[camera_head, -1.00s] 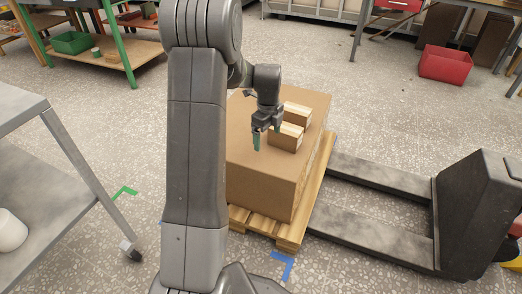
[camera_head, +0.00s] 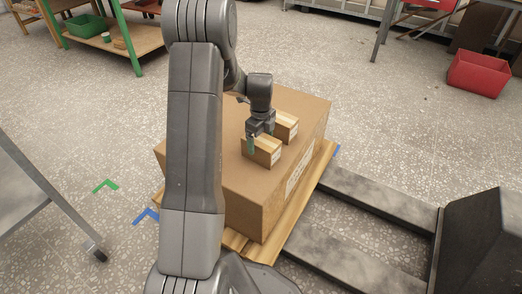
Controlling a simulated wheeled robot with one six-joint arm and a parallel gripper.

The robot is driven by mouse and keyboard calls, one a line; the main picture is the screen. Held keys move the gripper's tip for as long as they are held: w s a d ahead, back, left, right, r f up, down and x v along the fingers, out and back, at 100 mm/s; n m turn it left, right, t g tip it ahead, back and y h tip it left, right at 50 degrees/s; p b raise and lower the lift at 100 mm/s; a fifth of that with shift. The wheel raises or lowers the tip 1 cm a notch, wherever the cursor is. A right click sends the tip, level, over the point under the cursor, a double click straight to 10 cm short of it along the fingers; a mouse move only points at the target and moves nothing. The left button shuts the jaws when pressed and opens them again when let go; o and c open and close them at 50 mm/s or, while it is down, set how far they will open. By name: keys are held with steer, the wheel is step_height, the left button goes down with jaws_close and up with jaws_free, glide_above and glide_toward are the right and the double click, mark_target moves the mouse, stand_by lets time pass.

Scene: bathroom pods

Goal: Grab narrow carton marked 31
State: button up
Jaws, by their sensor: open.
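Two small brown cartons with pale tape stand on top of a large brown box (camera_head: 235,185). The nearer carton (camera_head: 263,153) has a white label on its right end. The farther carton (camera_head: 287,127) stands just behind it to the right, also with a white label. The labels are too small to read, so I cannot tell which is marked 31. My gripper (camera_head: 261,145) points down at the nearer carton, with its fingers open. One greenish finger shows against the carton's near left side. I cannot tell whether it touches.
The large box sits on a wooden pallet (camera_head: 262,250) on the forks of a dark pallet truck (camera_head: 482,240). A grey table (camera_head: 20,190) stands at the left. A red bin (camera_head: 478,74) lies on the floor at the back right. Open floor lies behind the box.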

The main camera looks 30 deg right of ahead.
step_height(320, 180, down, 5)
steer(key=shift+r+b, duration=0.1)
steer(key=shift+b, duration=0.95)
steer(key=shift+r, duration=0.15)
steer(key=c, duration=1.4)
